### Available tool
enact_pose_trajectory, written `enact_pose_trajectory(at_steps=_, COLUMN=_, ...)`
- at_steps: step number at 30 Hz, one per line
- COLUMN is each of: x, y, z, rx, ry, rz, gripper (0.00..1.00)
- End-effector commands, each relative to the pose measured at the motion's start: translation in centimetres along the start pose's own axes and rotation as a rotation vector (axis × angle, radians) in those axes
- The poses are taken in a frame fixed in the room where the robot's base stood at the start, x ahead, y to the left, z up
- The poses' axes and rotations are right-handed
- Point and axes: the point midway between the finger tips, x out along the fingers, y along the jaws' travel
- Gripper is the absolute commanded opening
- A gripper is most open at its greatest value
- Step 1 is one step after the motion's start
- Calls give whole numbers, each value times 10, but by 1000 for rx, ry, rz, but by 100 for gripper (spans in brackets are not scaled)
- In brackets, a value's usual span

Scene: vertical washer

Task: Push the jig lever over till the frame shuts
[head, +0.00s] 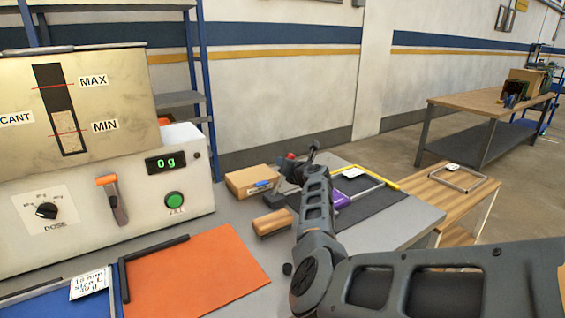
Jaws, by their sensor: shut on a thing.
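My arm reaches in from the lower right and bends up to the middle of the head view. My gripper's fingers are not visible; the forearm and wrist cover that spot, so what they hold is hidden. The jig seems to be on the dark mat (376,204) beyond my arm. A yellow bar (378,175) runs along its far side and a purple part (341,199) shows just right of my forearm. A white card (353,173) lies there. I cannot make out the jig lever or how far the frame is open.
A cardboard box (252,180) and a tan block (272,221) are left of my forearm. An orange mat (196,274) lies in front of the dispenser (105,200), whose display reads 0 g. A wooden side table (462,196) and a workbench (487,101) stand right.

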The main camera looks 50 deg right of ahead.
Motion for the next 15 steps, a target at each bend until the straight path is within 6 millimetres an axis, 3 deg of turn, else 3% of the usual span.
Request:
enact_pose_trajectory(at_steps=1, x=0, y=-1, z=13, rx=1, ry=-21, rz=-6, gripper=0)
enact_pose_trajectory(at_steps=13, x=0, y=-3, z=13, rx=0, ry=-22, rz=-8, gripper=0)
enact_pose_trajectory(at_steps=14, x=0, y=-3, z=13, rx=0, ry=-22, rz=-8, gripper=27)
enact_pose_trajectory(at_steps=15, x=0, y=-3, z=13, rx=0, ry=-22, rz=-8, gripper=31)
